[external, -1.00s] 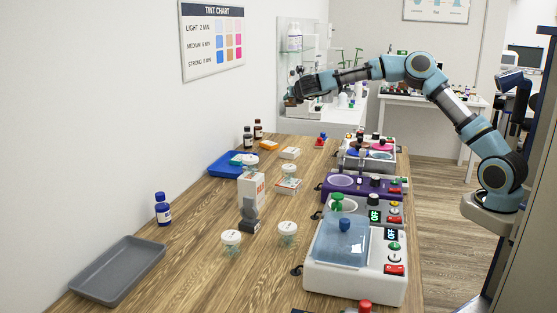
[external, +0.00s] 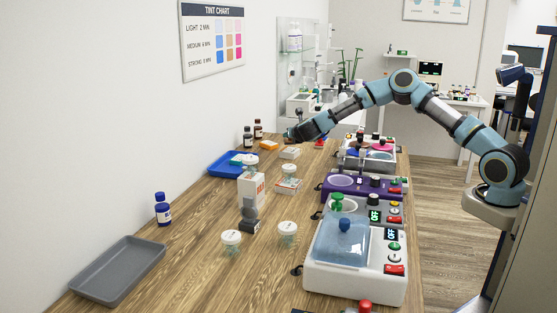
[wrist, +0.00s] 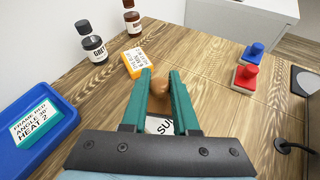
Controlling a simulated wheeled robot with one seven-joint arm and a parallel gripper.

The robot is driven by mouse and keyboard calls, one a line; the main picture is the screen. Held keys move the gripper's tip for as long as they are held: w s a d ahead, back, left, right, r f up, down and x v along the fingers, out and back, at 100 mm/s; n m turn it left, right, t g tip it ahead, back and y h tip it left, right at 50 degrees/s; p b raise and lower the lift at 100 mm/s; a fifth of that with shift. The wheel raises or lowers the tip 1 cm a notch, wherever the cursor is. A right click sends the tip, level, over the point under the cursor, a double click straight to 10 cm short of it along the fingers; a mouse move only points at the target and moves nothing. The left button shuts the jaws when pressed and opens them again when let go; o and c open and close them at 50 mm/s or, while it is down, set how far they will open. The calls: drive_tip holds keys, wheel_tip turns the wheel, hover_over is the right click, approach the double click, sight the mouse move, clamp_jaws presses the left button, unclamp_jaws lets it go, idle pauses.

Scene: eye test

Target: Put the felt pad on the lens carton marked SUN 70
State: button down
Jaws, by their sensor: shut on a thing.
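My gripper (wrist: 159,88) has teal fingers shut on a brown, rounded thing (wrist: 158,98), apparently the felt pad; its lower part is hard to make out. The held thing is too small to tell there. I cannot tell whether it touches the carton.
An orange label block (wrist: 135,62) and dark bottles (wrist: 95,45) stand near the gripper. A blue tray (wrist: 62,100) holding a green card is at left. Red and blue handled things (wrist: 248,65) are at right. Machines (external: 355,275) line the table's right side.

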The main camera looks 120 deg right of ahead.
sight(290, 140)
wheel_tip(290, 140, down, 2)
drive_tip(key=shift+f+p, duration=0.2)
drive_tip(key=shift+p, duration=0.15)
drive_tip(key=shift+f, duration=0.15)
drive_tip(key=shift+f+b, duration=0.2)
drive_tip(key=shift+b, duration=0.15)
drive_tip(key=c, duration=0.7)
unclamp_jaws()
drive_tip(key=shift+r, duration=0.1)
drive_tip(key=shift+r, duration=0.15)
drive_tip(key=b+v, duration=0.2)
drive_tip(key=v, duration=1)
drive_tip(key=shift+b, duration=0.35)
drive_tip(key=shift+r, duration=0.1)
